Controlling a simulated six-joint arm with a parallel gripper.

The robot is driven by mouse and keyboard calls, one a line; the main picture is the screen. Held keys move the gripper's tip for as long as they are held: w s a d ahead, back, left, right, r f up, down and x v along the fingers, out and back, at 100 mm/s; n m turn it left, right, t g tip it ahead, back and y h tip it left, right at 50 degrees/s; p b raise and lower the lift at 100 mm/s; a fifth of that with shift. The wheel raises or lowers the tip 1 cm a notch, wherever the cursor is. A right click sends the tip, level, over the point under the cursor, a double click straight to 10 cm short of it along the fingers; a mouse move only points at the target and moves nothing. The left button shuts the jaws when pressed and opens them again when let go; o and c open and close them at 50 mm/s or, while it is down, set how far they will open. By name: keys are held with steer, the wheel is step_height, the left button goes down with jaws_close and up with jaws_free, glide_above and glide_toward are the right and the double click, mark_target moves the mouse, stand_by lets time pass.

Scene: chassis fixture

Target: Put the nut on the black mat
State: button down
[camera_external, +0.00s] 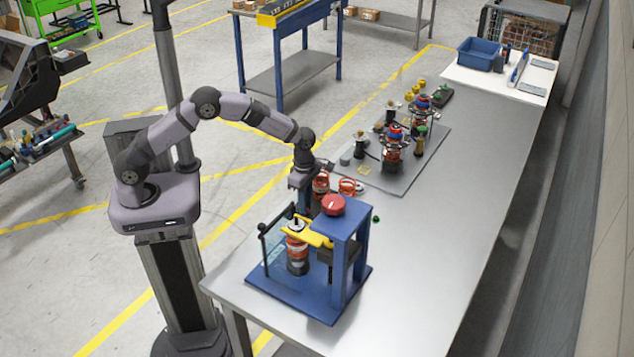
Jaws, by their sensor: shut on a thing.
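My gripper (302,182) points down just behind the blue press fixture, close to the red-orange springs. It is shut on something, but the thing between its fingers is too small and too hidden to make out. I cannot pick out the nut for certain. A small dark pad (441,97), which may be the black mat, lies at the far end of the dark grey plate (405,178). Small parts lie around the pad and partly hide it.
The blue fixture (338,300) with a red knob (333,205) and yellow clamp (308,233) holds a spring assembly (297,255). Orange springs (347,187) stand behind it. Upright spring assemblies (393,150) stand on the grey plate. A blue bin (478,54) is farther back. The table's right side is clear.

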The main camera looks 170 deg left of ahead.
steer(key=shift+f, duration=0.2)
steer(key=shift+f, duration=0.1)
steer(key=c, duration=1.7)
jaws_free()
step_height(320, 180, up, 12)
steer(key=b, duration=0.2)
steer(key=shift+b, duration=0.35)
